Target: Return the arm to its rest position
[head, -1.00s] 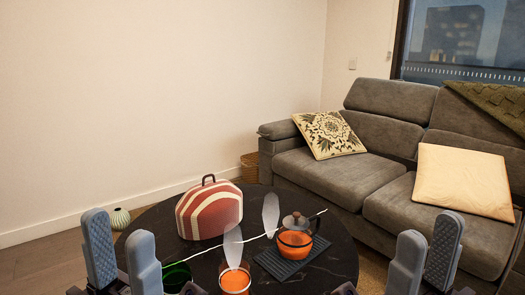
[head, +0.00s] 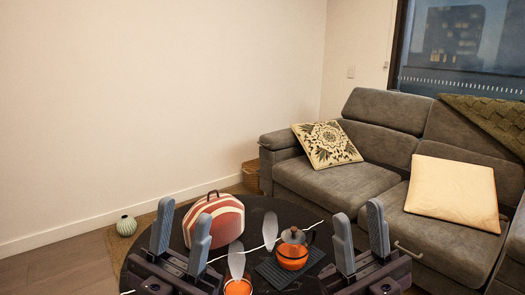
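My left gripper (head: 181,238) is at the lower left in the head view, its two grey-blue fingers pointing up and standing apart with nothing between them. My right gripper (head: 360,240) is at the lower right, also with its fingers apart and empty. Both appear in front of the round black table (head: 262,212) and hide parts of its left and right sides.
On the table are a red and white striped case (head: 214,222), an orange teapot (head: 292,255) on a dark mat (head: 275,277), and an orange cup (head: 238,287). A grey sofa (head: 340,182) with cushions stands at the right. A small vase (head: 126,226) is on the left.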

